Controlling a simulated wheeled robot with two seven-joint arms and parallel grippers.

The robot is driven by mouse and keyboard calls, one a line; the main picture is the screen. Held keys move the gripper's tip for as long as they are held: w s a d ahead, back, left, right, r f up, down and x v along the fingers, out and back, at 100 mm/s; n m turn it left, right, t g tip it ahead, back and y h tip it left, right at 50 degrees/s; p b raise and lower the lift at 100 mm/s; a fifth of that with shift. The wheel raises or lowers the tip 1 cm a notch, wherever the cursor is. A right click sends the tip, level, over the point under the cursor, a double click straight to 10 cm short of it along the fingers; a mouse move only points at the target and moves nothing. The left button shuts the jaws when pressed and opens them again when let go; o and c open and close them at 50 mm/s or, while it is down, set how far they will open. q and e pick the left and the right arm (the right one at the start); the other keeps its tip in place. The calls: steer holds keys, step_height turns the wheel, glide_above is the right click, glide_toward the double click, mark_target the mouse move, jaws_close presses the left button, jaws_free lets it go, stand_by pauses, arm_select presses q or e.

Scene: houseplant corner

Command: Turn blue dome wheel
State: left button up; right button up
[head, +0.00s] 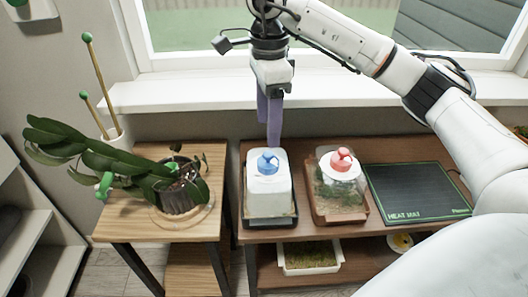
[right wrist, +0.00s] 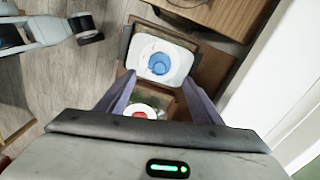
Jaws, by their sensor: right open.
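The blue wheel (head: 268,162) sits on top of a white dome (head: 268,190) on a dark tray at the left end of the right-hand table. My right gripper (head: 273,142) points down just above and behind the wheel, its purple fingers apart from it. In the right wrist view the blue wheel (right wrist: 159,63) shows beyond the gap between the two spread fingers (right wrist: 161,100), with nothing between them.
A second dome with a red wheel (head: 342,160) stands close on the right. A black heat mat (head: 417,191) lies farther right. A leafy plant in a dark pot (head: 180,196) stands on the left table. The windowsill (head: 190,95) runs behind.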

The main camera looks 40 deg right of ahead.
mark_target(268, 153)
step_height(268, 153, down, 10)
stand_by(0.5)
steer(key=shift+c, duration=0.3)
steer(key=c, duration=1)
